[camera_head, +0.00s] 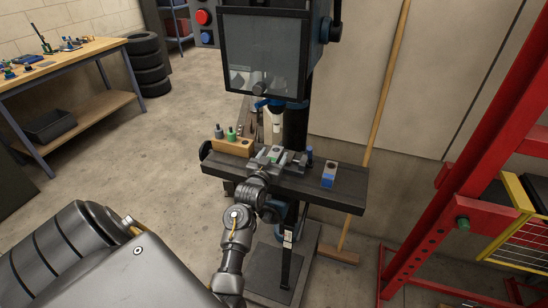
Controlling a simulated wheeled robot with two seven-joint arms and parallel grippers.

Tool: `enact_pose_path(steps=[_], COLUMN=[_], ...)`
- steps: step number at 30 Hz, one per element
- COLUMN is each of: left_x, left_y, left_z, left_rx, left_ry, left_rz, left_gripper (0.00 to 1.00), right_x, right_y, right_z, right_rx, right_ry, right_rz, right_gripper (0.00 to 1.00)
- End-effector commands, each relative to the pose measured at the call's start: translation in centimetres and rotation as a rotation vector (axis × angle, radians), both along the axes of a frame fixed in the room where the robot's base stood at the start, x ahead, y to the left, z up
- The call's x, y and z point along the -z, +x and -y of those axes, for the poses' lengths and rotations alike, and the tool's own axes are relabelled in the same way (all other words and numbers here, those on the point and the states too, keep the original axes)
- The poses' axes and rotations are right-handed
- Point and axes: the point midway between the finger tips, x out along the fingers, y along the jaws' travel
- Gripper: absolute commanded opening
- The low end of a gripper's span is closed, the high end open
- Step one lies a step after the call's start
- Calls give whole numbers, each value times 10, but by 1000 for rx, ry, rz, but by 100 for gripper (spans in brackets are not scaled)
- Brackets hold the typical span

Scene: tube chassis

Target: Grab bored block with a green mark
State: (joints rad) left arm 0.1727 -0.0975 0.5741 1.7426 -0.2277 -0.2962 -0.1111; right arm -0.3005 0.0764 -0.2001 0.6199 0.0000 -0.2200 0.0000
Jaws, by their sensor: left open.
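A drill press stands in front of me with a dark table (345,192). A small grey block with a green mark (275,153) appears to sit in the grey metal vise (290,166) on that table; it is small and partly hidden by my gripper. My left gripper (268,162) is over the vise, close to the block, with its jaws open. I cannot tell whether the fingers touch the block. A grey block with a blue mark (329,174) stands on the right part of the table. My right gripper is out of view.
A wooden holder (233,147) with green and grey pieces stands on the table's left end. The drill guard (264,55) hangs above the vise. A broom (375,130) leans behind, and a red rack (470,130) stands at the right.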

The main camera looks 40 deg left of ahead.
Motion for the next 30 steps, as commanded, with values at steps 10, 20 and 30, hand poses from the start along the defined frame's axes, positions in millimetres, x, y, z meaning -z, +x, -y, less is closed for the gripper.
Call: enact_pose_path(steps=[10, 20, 30], left_x=[1, 1, 0], left_y=[10, 10, 10], left_z=[-4, -3, -4], left_rx=[0, 0, 0], left_ry=[1, 1, 2], left_rz=[-1, -1, 2], left_gripper=[62, 20, 1], right_x=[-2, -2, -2], right_y=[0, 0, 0], right_z=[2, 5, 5], right_rx=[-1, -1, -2], right_ry=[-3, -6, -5], right_rz=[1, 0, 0], right_gripper=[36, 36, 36])
